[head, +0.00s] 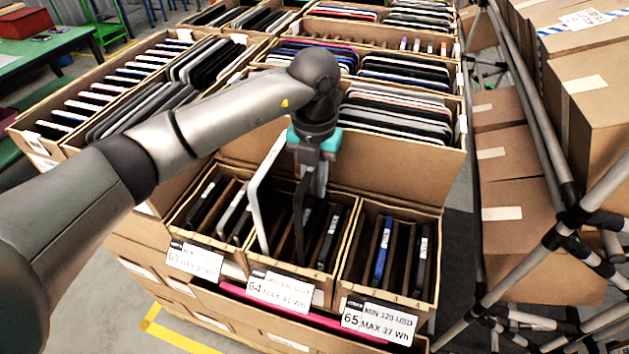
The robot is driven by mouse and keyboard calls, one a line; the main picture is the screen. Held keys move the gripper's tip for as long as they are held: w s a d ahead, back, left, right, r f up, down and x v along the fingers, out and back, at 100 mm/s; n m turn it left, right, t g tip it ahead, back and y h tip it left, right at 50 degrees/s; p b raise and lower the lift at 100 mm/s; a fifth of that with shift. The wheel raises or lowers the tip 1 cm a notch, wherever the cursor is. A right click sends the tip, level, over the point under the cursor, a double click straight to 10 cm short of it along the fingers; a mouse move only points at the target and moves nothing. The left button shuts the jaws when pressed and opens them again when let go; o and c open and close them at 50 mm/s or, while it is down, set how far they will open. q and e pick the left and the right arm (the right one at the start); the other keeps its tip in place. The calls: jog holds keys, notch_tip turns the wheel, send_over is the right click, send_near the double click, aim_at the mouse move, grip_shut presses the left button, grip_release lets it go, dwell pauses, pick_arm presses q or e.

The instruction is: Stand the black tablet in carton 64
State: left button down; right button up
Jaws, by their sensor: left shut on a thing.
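My left gripper (318,180) comes down from above over carton 64 (295,271), the middle one of the three front cartons. It is shut on the black tablet (299,222), which is seen nearly edge-on. The tablet is upright and slightly tilted, with its lower part inside the carton; its bottom edge is hidden. A tall tablet with a pale edge (262,190) stands to its left and sticks up well above the carton rim. My right gripper is not in view.
Carton 63 (193,259) on the left and carton 65 (380,314) on the right hold upright dark devices between dividers. Larger cartons full of tablets (400,115) stand behind. Metal poles (520,250) and stacked boxes (595,90) bound the right side.

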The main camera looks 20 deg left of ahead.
pick_arm(q)
jog(key=shift+f, duration=0.25)
dwell(0.3)
dwell(0.4)
jog(key=c, duration=0.7)
grip_release()
jog(key=shift+c, duration=0.2)
notch_tip(320, 180, up, 14)
jog(key=shift+f, duration=0.25)
jog(key=shift+r, duration=0.9)
notch_tip(320, 180, up, 7)
jog(key=p, duration=0.5)
jog(key=shift+p, duration=0.4)
